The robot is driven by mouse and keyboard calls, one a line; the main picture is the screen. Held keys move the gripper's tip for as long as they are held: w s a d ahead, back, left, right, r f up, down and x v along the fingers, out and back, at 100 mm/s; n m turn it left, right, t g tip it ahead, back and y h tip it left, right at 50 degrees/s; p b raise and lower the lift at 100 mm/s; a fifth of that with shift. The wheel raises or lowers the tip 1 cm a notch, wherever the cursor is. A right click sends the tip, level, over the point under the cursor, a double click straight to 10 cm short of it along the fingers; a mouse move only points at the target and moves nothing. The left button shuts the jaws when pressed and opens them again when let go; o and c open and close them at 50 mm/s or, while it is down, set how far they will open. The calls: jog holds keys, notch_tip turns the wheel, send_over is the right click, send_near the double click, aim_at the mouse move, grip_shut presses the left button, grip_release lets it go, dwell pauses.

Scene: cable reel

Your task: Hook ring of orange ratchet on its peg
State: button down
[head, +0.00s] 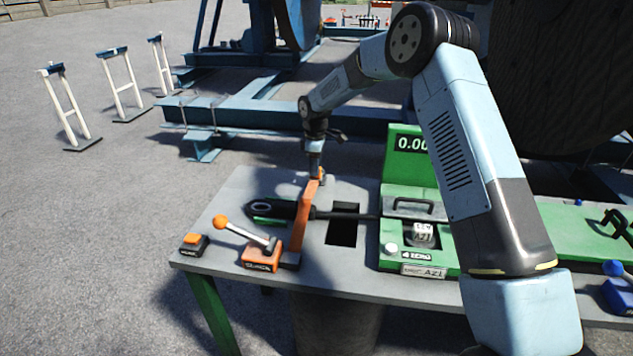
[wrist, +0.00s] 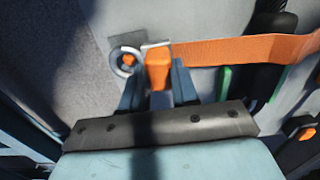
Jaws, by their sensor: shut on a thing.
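The orange ratchet (head: 262,258) sits at the table's front left, its lever ending in an orange ball. Its orange strap (head: 304,215) runs back across the table to my gripper (head: 316,176). In the wrist view my gripper (wrist: 157,82) is shut on the strap's end fitting (wrist: 157,66). A grey metal ring (wrist: 115,67) extends left from this fitting. An orange spot, which looks like the peg's top (wrist: 129,60), shows inside the ring's opening. I cannot tell whether the ring is down around the peg or only above it.
A green box with a display (head: 407,142) stands farther right. An orange button box (head: 193,244) is at the left corner. White stands (head: 122,83) are on the ground beyond.

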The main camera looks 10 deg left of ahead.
jog(key=shift+f, duration=1.2)
dwell(1.3)
jog(key=c, duration=0.8)
grip_release()
notch_tip(320, 180, up, 14)
jog(key=shift+f, duration=0.15)
